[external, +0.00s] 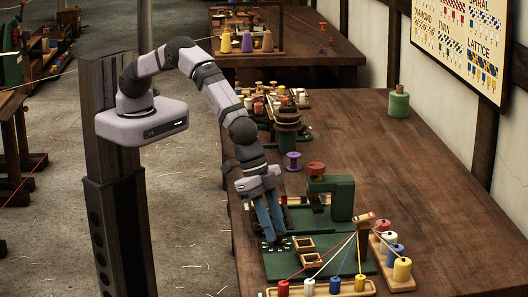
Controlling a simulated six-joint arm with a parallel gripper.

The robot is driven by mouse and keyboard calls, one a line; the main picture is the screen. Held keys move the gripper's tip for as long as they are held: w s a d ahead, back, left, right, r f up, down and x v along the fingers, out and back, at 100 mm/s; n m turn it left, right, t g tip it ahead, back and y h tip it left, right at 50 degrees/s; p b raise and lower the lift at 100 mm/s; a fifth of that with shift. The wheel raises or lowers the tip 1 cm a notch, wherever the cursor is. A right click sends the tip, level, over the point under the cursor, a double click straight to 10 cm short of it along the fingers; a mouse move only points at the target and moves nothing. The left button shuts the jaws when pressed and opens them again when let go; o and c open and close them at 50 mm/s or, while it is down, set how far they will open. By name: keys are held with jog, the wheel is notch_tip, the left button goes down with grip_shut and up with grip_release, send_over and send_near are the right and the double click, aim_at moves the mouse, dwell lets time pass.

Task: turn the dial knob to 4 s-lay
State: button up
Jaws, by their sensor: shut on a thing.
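My gripper (274,240) points down with its blue fingers over a dark dial (287,244) that has small pale marks around it. The dial is on the near left part of the green machine base (291,265). The fingers are shut on the dial knob, which is mostly hidden between them. The marks are too small to read, so I cannot tell which setting the knob points to.
A green machine head (338,196) with a red top stands just right of my gripper. Coloured strands run from a wooden post (364,232) to a row of spools in front. More spools (391,256) stand at the right.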

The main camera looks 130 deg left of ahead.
jog(key=shift+f, duration=0.1)
jog(key=n+y+b, duration=0.1)
jog(key=n+b, duration=0.2)
jog(key=shift+d+f+b, duration=0.15)
jog(key=shift+b, duration=0.2)
jog(key=n+y+b, duration=0.1)
jog(key=n+b, duration=0.1)
jog(key=shift+w+d+n+g, duration=0.1)
jog(key=shift+n+g, duration=0.2)
jog(key=n, duration=0.1)
jog(key=n+y, duration=0.1)
jog(key=shift+r+n+g, duration=0.25)
jog(key=shift+n+g, duration=0.05)
jog(key=shift+d+n+g+y+p, duration=0.1)
jog(key=shift+n+g+y+p, duration=0.25)
jog(key=shift+n, duration=0.85)
jog(key=o, duration=1)
jog(key=shift+o, duration=0.2)
